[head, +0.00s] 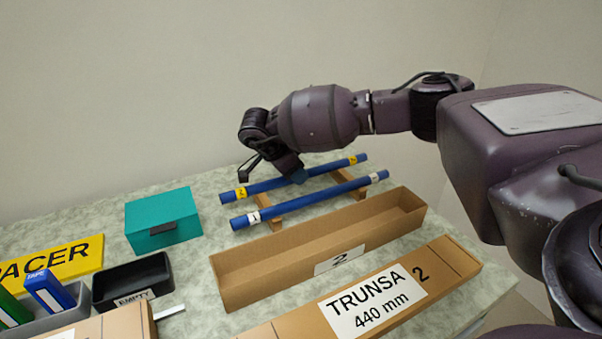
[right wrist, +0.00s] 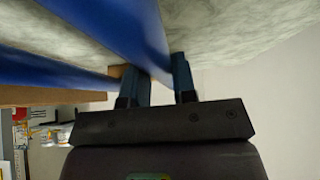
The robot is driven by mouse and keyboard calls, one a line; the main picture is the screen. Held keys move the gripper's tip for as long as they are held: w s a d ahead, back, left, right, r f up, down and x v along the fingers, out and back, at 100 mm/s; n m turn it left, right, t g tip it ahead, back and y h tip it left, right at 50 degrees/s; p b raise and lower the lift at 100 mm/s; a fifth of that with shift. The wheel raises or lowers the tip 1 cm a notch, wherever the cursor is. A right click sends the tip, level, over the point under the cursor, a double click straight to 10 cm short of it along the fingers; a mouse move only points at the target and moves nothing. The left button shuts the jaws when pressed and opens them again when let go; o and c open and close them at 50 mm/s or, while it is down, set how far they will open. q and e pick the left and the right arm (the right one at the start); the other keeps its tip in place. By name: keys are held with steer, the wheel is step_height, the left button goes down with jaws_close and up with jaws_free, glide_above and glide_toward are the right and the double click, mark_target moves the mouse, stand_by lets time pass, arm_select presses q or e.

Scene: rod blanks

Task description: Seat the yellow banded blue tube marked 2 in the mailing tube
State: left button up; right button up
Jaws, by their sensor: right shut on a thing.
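The yellow banded blue tube (head: 262,187) has a yellow band marked 2 near each end. My right gripper (head: 298,176) is shut around its middle from above. The tube is at the wooden rack (head: 353,189); whether it touches the rack I cannot tell. In the right wrist view the held tube (right wrist: 122,25) runs between the fingers (right wrist: 164,85). No round mailing tube shows. A long open cardboard box (head: 290,262) with a label 2 lies in front of the rack, and its visible inside is empty. My left gripper is not in view.
A white banded blue tube (head: 310,201) marked 1 lies on the rack, close in front. A closed carton (head: 445,263) labelled TRUNSA 440 mm lies nearest. At left are a teal box (head: 150,215), a black EMPTY tray (head: 130,283) and a yellow sign (head: 50,268).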

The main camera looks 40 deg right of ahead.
arm_select(q)
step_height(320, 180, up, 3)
steer(key=p, duration=0.4)
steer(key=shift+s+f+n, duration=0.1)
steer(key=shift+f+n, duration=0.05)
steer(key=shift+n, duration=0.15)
arm_select(e)
step_height(320, 180, up, 20)
steer(key=shift+n, duration=0.3)
